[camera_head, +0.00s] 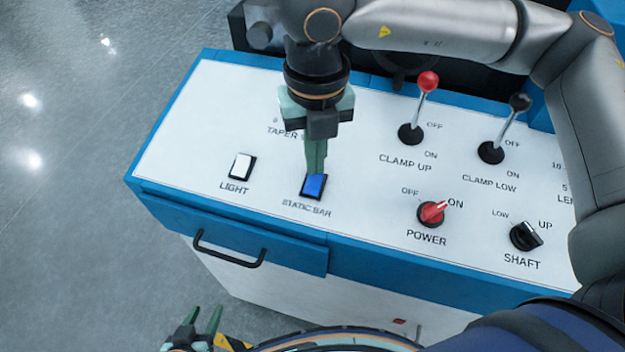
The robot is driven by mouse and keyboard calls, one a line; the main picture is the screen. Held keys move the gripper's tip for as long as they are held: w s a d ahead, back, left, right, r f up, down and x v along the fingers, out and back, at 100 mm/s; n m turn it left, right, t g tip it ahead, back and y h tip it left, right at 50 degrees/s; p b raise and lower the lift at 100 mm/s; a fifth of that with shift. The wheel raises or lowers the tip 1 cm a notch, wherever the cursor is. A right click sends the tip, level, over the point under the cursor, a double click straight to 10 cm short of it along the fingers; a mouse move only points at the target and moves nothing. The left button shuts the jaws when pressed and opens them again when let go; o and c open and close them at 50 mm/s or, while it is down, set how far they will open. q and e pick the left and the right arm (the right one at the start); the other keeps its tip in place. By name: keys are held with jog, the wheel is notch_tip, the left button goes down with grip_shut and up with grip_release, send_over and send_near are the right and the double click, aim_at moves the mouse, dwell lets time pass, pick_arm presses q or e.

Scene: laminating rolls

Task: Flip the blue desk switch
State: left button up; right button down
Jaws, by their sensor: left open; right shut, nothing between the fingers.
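The blue switch (313,187) is a small rocker in a black frame on the white desk panel, with the label "STATIC BAR" below it. My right gripper (316,168) points down from above, shut and empty, its fingertips at the upper edge of the blue switch. I cannot tell whether the tips touch it. The fingers hide part of the panel behind the switch. My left gripper (206,320) is low at the bottom left, in front of the desk, with its green fingers apart and nothing between them.
A white LIGHT switch (242,167) sits left of the blue one. To the right are a red POWER knob (432,213), a black SHAFT knob (525,235), a red-topped lever (427,84) and a black-topped lever (519,104). A drawer handle (228,252) sticks out in front.

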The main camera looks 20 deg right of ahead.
aim_at(315, 177)
jog(key=shift+f+b, duration=0.65)
jog(key=shift+f, duration=0.1)
jog(key=shift+r, duration=0.15)
notch_tip(315, 177, up, 7)
jog(key=p, duration=0.3)
jog(key=shift+p, duration=0.35)
dwell(0.7)
